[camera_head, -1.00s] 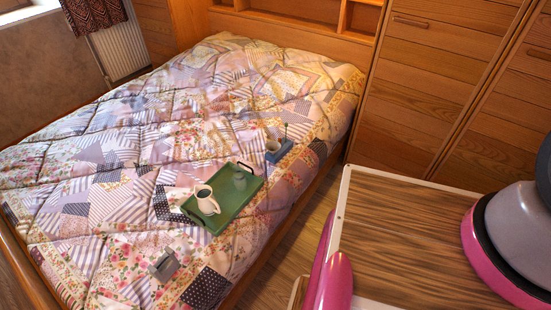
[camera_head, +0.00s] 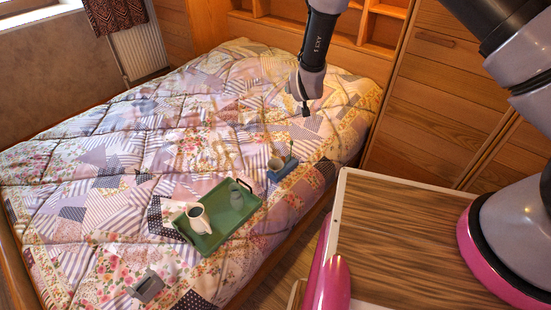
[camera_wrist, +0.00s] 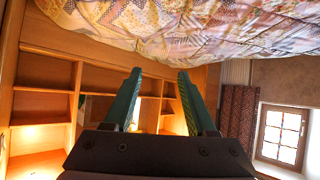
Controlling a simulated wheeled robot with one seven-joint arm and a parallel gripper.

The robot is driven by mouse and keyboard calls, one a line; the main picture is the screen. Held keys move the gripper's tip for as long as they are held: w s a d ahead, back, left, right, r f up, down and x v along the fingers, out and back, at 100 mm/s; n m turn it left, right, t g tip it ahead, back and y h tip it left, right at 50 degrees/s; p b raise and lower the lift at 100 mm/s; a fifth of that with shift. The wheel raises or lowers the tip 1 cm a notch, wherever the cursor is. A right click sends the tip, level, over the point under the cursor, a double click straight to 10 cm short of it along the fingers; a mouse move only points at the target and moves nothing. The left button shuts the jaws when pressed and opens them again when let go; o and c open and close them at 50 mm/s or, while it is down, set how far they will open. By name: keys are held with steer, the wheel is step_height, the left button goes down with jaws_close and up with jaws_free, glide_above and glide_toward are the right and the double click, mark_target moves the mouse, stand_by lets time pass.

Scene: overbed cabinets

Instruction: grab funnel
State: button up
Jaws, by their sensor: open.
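My gripper (camera_head: 305,106) hangs above the far right part of the bed, beyond the tray. In the wrist view my gripper (camera_wrist: 158,76) has its two green fingers apart with nothing between them. A green tray (camera_head: 217,226) lies on the quilt. I cannot tell for sure which of these small items is the funnel.
Wooden shelves (camera_wrist: 45,103) and cabinets (camera_head: 450,85) stand behind the bed. A wood-grain top (camera_head: 400,235) is at the right. Much of the quilt (camera_head: 130,150) is clear.

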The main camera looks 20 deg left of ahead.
steer(key=s+a+f+n+y, duration=0.1)
steer(key=s+a+f+n, duration=0.1)
steer(key=s+f, duration=0.45)
steer(key=s+a+f+n, duration=0.1)
steer(key=s+f+n, duration=0.15)
steer(key=f, duration=0.75)
steer(key=n+t+y, duration=0.1)
steer(key=n+y, duration=0.2)
steer(key=n, duration=0.1)
glide_toward(270, 164)
steer(key=x, duration=0.8)
steer(key=shift+a, duration=0.1)
steer(key=shift+s, duration=0.1)
jaws_close()
